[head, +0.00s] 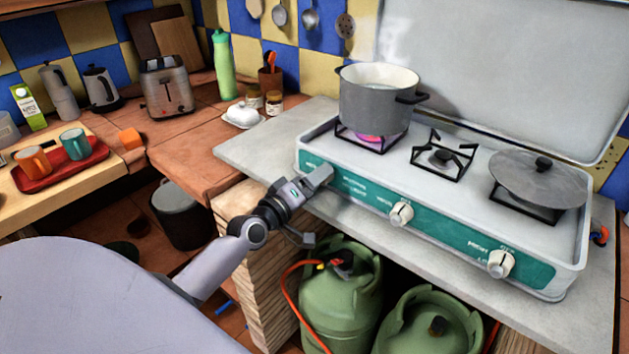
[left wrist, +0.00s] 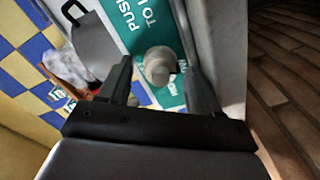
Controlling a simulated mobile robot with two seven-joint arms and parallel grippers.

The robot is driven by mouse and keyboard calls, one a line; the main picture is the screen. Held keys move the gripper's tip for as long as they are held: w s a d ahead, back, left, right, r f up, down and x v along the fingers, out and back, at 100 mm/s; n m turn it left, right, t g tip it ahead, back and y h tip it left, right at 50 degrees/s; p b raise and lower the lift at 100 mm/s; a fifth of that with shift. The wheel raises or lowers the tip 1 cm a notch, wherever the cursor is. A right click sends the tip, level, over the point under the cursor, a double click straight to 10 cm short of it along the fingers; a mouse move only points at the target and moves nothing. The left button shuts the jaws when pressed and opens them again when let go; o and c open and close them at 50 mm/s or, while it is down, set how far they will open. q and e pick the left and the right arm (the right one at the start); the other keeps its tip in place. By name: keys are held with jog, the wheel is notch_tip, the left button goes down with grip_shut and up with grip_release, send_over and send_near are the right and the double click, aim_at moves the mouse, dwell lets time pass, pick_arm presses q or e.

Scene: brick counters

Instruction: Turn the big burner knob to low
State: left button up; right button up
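The stove (head: 452,222) has a teal front panel. Two white knobs show on it in the head view, a middle knob (head: 401,214) and a right knob (head: 501,264). My left gripper (head: 318,177) is at the panel's left end and hides the knob there. In the left wrist view, that round pale knob (left wrist: 158,66) lies between my left gripper's spread fingers. The fingers are apart, and I cannot tell whether either touches it. The burner (head: 368,138) at the left glows pink under a grey pot (head: 375,101). My right gripper is not in view.
A lidded pan (head: 538,181) sits on the right burner; the middle burner (head: 441,157) is bare. Green gas bottles (head: 343,300) stand below the counter. A white butter dish (head: 242,114) and jars stand left of the stove. The counter strip before the panel is clear.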

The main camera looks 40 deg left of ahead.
pick_arm(q)
jog(key=s, duration=0.7)
jog(key=shift+a, duration=0.3)
dwell(0.4)
jog(key=s+d+f+m+g, duration=0.3)
jog(key=s+d+f+m, duration=0.3)
jog(key=s+f, duration=0.3)
jog(key=s+d+f+m+g+h, duration=0.1)
jog(key=s+d+f+m+g, duration=0.3)
jog(key=s+d+f+m, duration=0.3)
notch_tip(320, 180, down, 4)
jog(key=shift+s+d+f+g, duration=0.1)
jog(key=shift+s+d+g, duration=0.2)
jog(key=shift+s+d, duration=0.9)
